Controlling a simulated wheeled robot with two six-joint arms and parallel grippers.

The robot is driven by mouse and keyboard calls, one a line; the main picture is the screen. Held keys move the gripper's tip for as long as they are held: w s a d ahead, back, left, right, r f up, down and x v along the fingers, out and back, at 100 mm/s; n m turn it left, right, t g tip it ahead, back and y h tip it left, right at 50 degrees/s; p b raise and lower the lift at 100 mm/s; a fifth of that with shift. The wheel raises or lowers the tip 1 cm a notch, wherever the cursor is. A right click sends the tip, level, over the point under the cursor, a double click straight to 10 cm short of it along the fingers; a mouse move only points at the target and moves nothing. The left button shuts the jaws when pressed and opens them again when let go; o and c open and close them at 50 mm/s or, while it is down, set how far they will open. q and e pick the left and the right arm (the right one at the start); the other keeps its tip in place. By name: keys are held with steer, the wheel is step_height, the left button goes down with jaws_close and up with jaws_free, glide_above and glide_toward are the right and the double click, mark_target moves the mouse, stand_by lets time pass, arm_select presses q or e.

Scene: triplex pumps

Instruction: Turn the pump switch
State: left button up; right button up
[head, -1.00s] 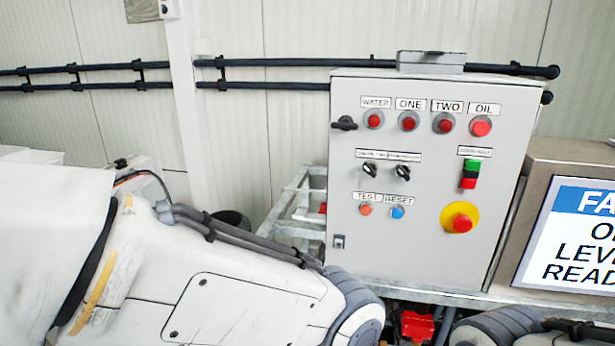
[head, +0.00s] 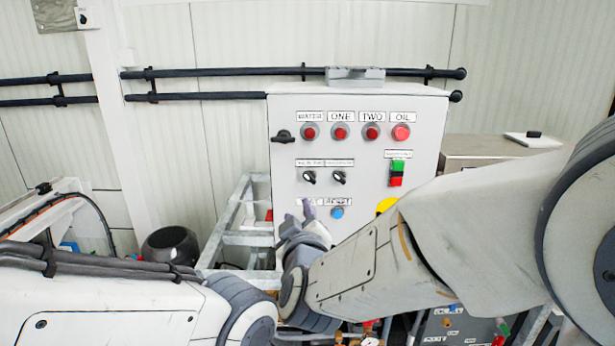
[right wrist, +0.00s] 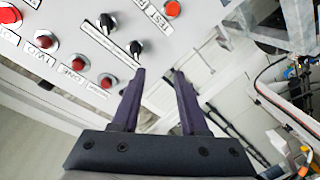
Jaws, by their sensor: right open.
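The grey control box (head: 440,130) stands upright with its panel facing me. Two black rotary switches sit mid-panel, a left one (head: 309,177) and a right one (head: 339,177); their labels are too small to read. My right gripper (head: 308,208) is just below the left switch, by the TEST label. In the right wrist view its two dark fingers (right wrist: 158,73) are apart with nothing between them. There the left switch (right wrist: 136,48) lies just beyond one fingertip, and the right switch (right wrist: 107,22) is farther off. My left gripper is out of view.
A row of red lamps (head: 340,132) runs above the switches. A green-red button pair (head: 397,172), a blue button (head: 337,212) and a yellow emergency-stop base (head: 386,205), partly behind my right arm, are nearby. A metal frame (head: 235,215) stands left of the box.

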mark_target(308, 178)
steer(key=shift+t+h, duration=0.6)
steer(key=shift+h, duration=0.3)
steer(key=w+p, duration=0.1)
steer(key=w, duration=0.2)
steer(key=w+d+r+p, duration=0.1)
steer(key=w, duration=0.2)
steer(key=w+d+r+p, duration=0.1)
steer(key=w, duration=0.2)
steer(key=shift+w+r+p, duration=0.2)
steer(key=shift+w+p, duration=0.2)
steer(key=shift+w+f, duration=0.15)
steer(key=shift+w, duration=0.55)
jaws_close()
